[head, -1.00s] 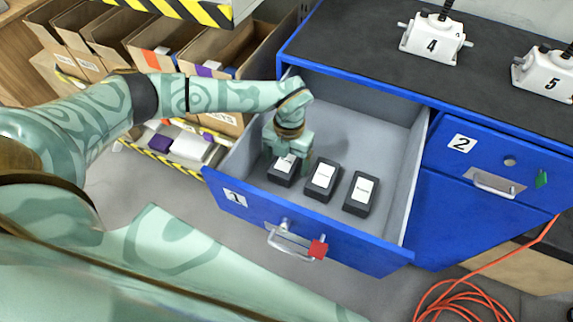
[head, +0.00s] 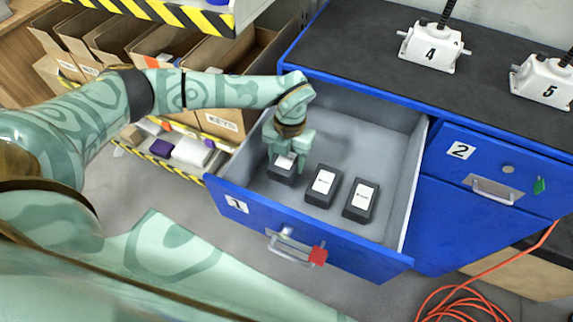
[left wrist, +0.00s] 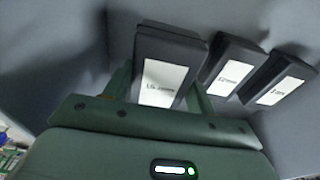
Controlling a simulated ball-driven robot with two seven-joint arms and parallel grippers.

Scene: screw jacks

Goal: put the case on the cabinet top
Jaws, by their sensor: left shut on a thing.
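Three dark cases with white labels are in the open drawer marked 1 (head: 240,206). My left gripper (head: 287,152) reaches down into the drawer and is shut on the leftmost case (head: 282,172). In the left wrist view this held case (left wrist: 168,62) stands between the two fingers. The middle case (head: 323,187) and the right case (head: 361,201) lie to its right, apart from the gripper. The cabinet top (head: 350,48) is a black surface behind the drawer. My right gripper does not show.
White screw jacks numbered 4 (head: 432,46) and 5 (head: 543,80) stand on the cabinet top; its left part is bare. Drawer 2 (head: 485,172) is shut. Cardboard boxes (head: 222,85) fill a shelf at left. An orange cable (head: 470,295) lies on the floor.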

